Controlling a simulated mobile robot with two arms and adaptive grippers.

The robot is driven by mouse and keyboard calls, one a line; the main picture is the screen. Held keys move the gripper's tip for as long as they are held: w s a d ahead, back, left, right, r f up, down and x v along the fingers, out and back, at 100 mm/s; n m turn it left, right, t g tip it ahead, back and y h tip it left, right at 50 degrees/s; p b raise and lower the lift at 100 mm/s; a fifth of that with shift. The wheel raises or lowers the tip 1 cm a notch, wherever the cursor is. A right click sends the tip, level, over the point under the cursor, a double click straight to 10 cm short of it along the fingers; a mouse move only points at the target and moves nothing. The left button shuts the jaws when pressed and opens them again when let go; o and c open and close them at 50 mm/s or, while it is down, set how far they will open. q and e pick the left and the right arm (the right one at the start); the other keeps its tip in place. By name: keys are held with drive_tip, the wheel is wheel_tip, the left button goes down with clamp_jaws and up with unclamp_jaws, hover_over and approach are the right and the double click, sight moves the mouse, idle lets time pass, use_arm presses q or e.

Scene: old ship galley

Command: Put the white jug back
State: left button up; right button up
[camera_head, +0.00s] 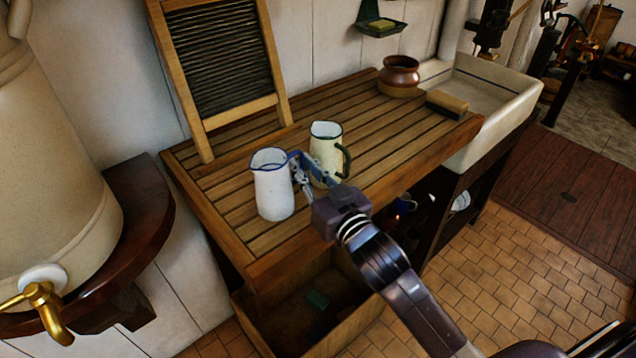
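The white jug (272,190), with a blue rim, stands upright near the front left of the slatted wooden draining board (232,207). Its blue handle (295,156) faces right, toward my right gripper (303,166). The fingers of my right gripper are at the handle, between the white jug and a cream jug. The handle is partly hidden, and I cannot tell whether the fingers are closed on it. My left gripper is not in view.
The cream jug (325,148) with a dark green handle stands close behind my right gripper. A washboard (225,60) leans at the back wall. A brown pot (398,76) and a brush (447,103) are near the sink (495,88). An urn (50,170) stands left.

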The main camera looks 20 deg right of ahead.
drive_tip(key=s, duration=0.3)
drive_tip(key=s+d+b, duration=0.1)
drive_tip(key=s, duration=0.2)
drive_tip(key=s+b, duration=0.1)
drive_tip(key=s, duration=0.2)
drive_tip(key=shift+s+d+f, duration=0.1)
drive_tip(key=shift+s+d, duration=0.1)
drive_tip(key=shift+s, duration=0.05)
drive_tip(key=shift+s+d, duration=0.15)
drive_tip(key=shift+s, duration=0.65)
